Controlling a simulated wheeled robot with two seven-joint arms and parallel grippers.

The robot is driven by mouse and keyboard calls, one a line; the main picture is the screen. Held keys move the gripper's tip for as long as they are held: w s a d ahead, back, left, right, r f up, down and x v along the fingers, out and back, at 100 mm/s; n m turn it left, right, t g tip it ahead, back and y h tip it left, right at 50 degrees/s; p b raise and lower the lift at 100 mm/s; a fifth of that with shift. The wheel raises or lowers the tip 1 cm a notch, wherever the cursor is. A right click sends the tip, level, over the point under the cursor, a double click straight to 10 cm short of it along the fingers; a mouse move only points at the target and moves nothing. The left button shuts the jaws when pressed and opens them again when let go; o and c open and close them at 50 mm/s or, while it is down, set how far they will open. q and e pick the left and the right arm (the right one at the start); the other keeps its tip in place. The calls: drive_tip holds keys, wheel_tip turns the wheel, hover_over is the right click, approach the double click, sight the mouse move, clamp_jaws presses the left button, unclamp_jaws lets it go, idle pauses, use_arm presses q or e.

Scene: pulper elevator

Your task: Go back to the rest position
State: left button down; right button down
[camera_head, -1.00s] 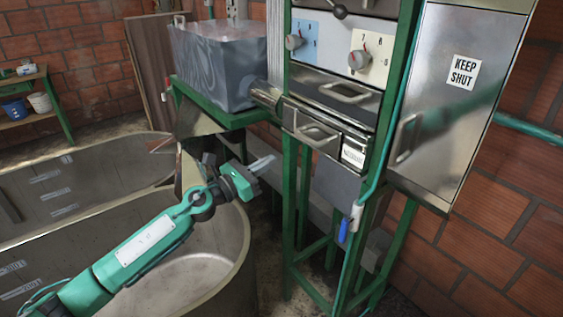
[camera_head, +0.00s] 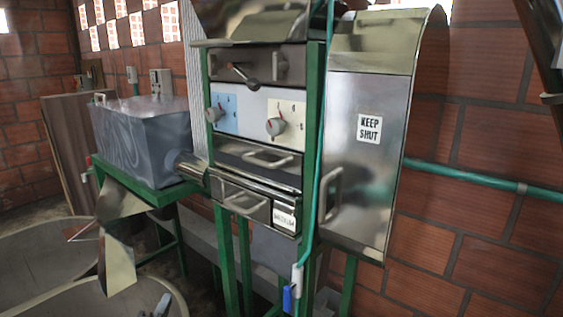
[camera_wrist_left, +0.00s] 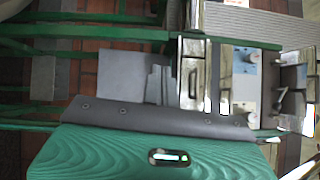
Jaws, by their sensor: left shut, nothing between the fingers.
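My right gripper is in neither view now.
A steel door (camera_head: 365,200) marked KEEP SHUT is on the machine's right. A grey tank (camera_head: 140,140) sits on a green stand at left, with a metal chute (camera_head: 118,265) below. A vat (camera_head: 45,262) stands at lower left. A green pipe (camera_head: 480,178) runs along the brick wall.

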use_arm(q)
drive_tip(key=s+f+n+g+y, duration=0.2)
drive_tip(key=s+f+n+g, duration=0.5)
drive_tip(key=s+f+n, duration=0.4)
drive_tip(key=s+d+f+n+g+h, duration=0.1)
drive_tip(key=s+d+f+n+g, duration=0.2)
drive_tip(key=s, duration=0.6)
drive_tip(key=s+d+f+n+g+h, duration=0.1)
drive_tip(key=s+f+n+g, duration=0.3)
drive_tip(key=s, duration=0.6)
wheel_tip(320, 180, down, 30)
drive_tip(key=m+g, duration=0.1)
drive_tip(key=g, duration=0.1)
drive_tip(key=s+a+f, duration=0.2)
drive_tip(key=s+f, duration=0.7)
drive_tip(key=f, duration=0.1)
drive_tip(key=s+a+f+g, duration=0.1)
drive_tip(key=s+f, duration=0.9)
drive_tip(key=f, duration=0.1)
drive_tip(key=shift+s+a, duration=0.15)
drive_tip(key=shift+a, duration=0.2)
